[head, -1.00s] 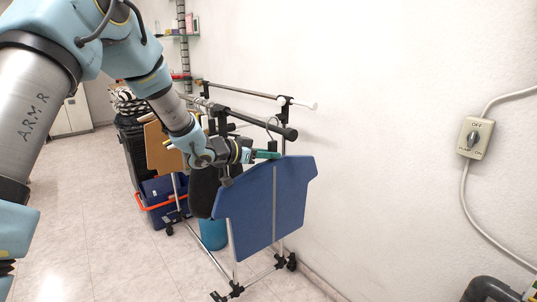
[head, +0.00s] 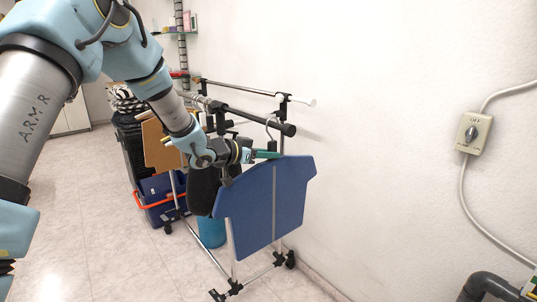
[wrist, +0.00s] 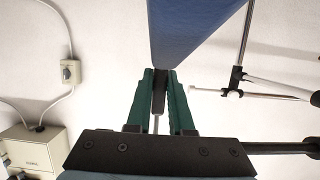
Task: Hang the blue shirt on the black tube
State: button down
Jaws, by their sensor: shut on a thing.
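The blue shirt (head: 262,205), flat and stiff, hangs upright in front of the rack in the head view. Its thin hanger hook (head: 270,122) rises from the top and overlaps the black tube (head: 262,118) near its right end. I cannot tell whether the hook is over the tube or in front of it. My gripper (head: 266,154) is shut on the dark hanger stem just above the shirt. In the wrist view its green fingers (wrist: 160,98) pinch the dark stem (wrist: 159,92), with the blue shirt (wrist: 192,30) beyond them.
The wheeled rack (head: 230,250) stands near the white wall, with a second bar (head: 240,90) behind. A dark garment (head: 202,190) and a brown one (head: 160,150) hang left of the shirt. Blue crates (head: 160,195) stand at left. A switch box (head: 475,133) is on the wall.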

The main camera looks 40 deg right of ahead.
jog(key=shift+a+f, duration=0.1)
jog(key=shift+f, duration=0.15)
dwell(0.4)
jog(key=c, duration=0.7)
grip_release()
jog(key=shift+a, duration=0.15)
notch_tip(320, 180, up, 3)
jog(key=b, duration=0.3)
send_over(239, 177)
jog(key=shift+w, duration=0.1)
